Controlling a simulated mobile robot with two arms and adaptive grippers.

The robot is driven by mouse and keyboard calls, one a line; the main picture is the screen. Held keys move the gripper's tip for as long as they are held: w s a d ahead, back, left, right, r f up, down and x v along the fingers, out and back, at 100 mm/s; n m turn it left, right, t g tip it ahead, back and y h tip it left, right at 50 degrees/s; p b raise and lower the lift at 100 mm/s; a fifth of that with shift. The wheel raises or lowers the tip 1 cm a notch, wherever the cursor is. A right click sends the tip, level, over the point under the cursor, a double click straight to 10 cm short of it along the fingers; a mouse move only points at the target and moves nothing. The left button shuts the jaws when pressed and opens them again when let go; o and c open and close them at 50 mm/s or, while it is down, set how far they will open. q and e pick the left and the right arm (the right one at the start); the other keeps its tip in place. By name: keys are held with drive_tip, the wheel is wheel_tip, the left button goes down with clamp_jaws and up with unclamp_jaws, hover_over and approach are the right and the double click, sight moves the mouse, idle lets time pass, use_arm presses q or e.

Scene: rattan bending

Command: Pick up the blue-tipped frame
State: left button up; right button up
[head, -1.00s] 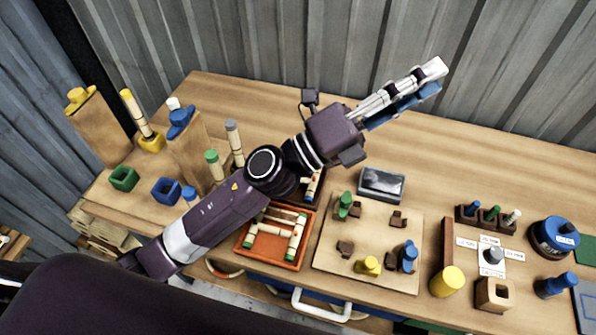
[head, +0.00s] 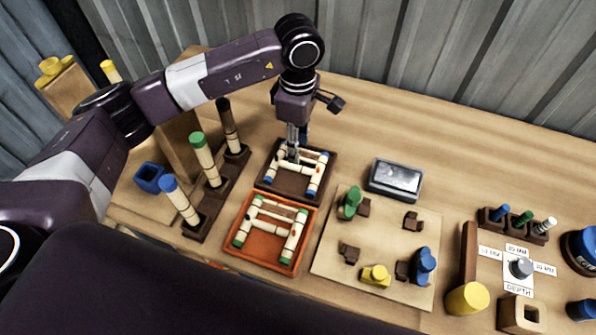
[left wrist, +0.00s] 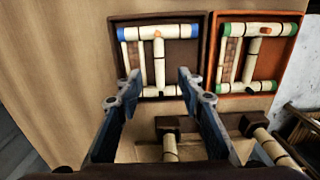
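The blue-tipped frame (head: 316,178) is made of pale bamboo-like tubes and lies in a dark brown tray (head: 290,196) near the middle of the table. It also shows at the top of the left wrist view (left wrist: 175,32). My left gripper (head: 292,158) points down at the back part of this frame and partly covers it. In the left wrist view its two fingers (left wrist: 157,82) are apart with nothing clamped between them. I cannot tell whether the fingertips touch the frame. My right gripper is not in view.
An orange tray (head: 233,256) with a green-tipped frame (head: 294,237) sits in front of the dark tray. A rack of upright coloured-tip tubes (head: 205,158) stands to the left. A pegged board (head: 375,225) and a grey-topped box (head: 396,179) are to the right.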

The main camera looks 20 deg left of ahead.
sight(299, 166)
use_arm(q)
drive_tip(key=shift+s+f+p, duration=0.25)
drive_tip(key=shift+f+p, duration=0.15)
drive_tip(key=shift+f, duration=0.3)
drive_tip(key=f+p, duration=0.2)
drive_tip(key=f, duration=0.3)
drive_tip(key=shift+w+f+p, duration=0.2)
drive_tip(key=shift+w+p, duration=0.05)
drive_tip(key=shift+p, duration=0.15)
drive_tip(key=shift+d+f, duration=0.1)
drive_tip(key=shift+f, duration=0.35)
clamp_jaws()
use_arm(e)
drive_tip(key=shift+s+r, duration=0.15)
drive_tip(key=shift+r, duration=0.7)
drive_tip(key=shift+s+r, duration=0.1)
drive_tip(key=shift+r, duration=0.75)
